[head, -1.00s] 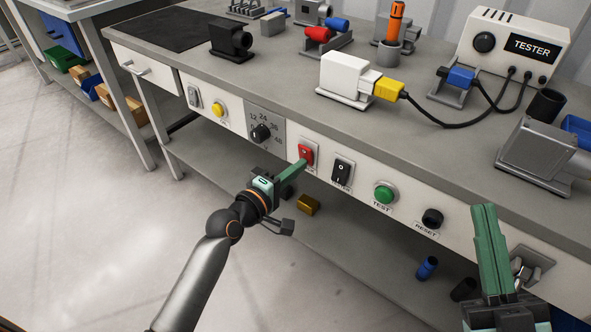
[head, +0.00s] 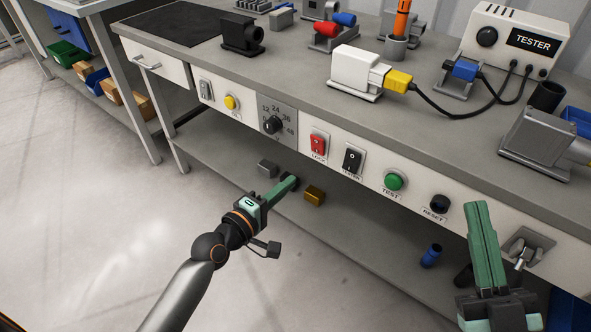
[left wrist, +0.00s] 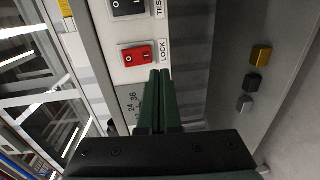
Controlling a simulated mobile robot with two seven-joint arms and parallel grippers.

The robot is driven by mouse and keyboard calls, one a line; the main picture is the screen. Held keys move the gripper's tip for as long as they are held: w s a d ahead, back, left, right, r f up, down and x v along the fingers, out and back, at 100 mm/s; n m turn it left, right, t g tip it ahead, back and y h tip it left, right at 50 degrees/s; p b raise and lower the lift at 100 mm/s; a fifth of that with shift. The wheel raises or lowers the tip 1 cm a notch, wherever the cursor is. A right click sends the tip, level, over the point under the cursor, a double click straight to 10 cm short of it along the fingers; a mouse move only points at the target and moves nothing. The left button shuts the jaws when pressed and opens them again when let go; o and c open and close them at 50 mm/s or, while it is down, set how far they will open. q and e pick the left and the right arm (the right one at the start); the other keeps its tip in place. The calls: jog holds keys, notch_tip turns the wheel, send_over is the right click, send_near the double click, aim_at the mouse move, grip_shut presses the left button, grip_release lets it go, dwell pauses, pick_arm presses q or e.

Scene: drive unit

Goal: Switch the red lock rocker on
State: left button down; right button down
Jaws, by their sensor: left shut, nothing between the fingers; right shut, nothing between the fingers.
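The red lock rocker (head: 318,145) sits on the front panel of the bench, above its LOCK label, between the rotary dial and a black rocker. It also shows in the left wrist view (left wrist: 137,56), just beyond the fingertips. My left gripper (head: 292,180) is shut and empty, in front of the panel and below the rocker, apart from it in the head view. Its green fingers also show in the left wrist view (left wrist: 160,75). My right gripper (head: 478,207) is shut and empty at the lower right, in front of the panel near the reset button.
The rotary dial (head: 273,125) is left of the rocker. The black rocker (head: 352,160), green test button (head: 394,182) and black reset button (head: 439,204) are to its right. A metal toggle (head: 524,255) is near my right gripper. Small blocks (head: 315,195) lie on the lower shelf.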

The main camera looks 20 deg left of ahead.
pick_arm(q)
jog(key=shift+f+v, duration=0.2)
jog(key=shift+v, duration=0.6)
jog(key=shift+f+v, duration=0.2)
jog(key=shift+v, duration=0.6)
jog(key=shift+f+v, duration=0.2)
jog(key=shift+v, duration=0.6)
pick_arm(e)
jog(key=shift+w+f, duration=0.1)
jog(key=shift+f, duration=0.15)
pick_arm(q)
jog(key=shift+s, duration=0.1)
